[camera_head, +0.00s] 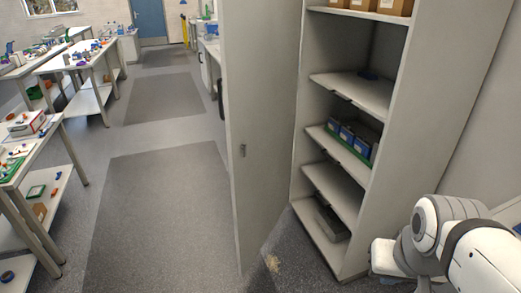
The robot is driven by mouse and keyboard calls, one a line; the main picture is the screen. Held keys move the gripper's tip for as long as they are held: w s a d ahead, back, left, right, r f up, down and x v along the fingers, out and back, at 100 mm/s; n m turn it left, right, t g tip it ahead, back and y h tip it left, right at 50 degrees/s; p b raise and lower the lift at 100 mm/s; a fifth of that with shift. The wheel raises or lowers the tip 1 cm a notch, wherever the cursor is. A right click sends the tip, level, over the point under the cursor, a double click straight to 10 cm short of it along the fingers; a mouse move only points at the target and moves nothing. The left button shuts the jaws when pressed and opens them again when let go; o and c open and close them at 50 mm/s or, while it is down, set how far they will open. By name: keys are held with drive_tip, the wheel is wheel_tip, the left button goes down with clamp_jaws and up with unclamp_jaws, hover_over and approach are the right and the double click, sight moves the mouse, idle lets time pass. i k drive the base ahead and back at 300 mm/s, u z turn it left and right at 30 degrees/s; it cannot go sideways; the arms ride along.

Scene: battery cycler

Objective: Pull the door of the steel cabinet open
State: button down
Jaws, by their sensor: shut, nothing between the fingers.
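The steel cabinet (297,200) stands at the right with its interior in plain sight. Its pale grey door (262,110) stands swung wide open, out to the left of the shelves. Part of my white and grey arm is in the lower right corner, in front of the cabinet's lower right side and apart from the door. My gripper's fingers do not show.
The shelves hold blue bins (349,138), brown boxes (394,7) and a dark flat item (331,222). White workbenches (62,62) with small parts line the left. Grey floor mats (158,215) lie along a clear aisle leading to a blue door (149,18).

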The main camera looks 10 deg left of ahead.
sight(259, 40)
drive_tip(key=u, duration=0.45)
drive_tip(key=i, duration=0.95)
drive_tip(key=z, duration=0.4)
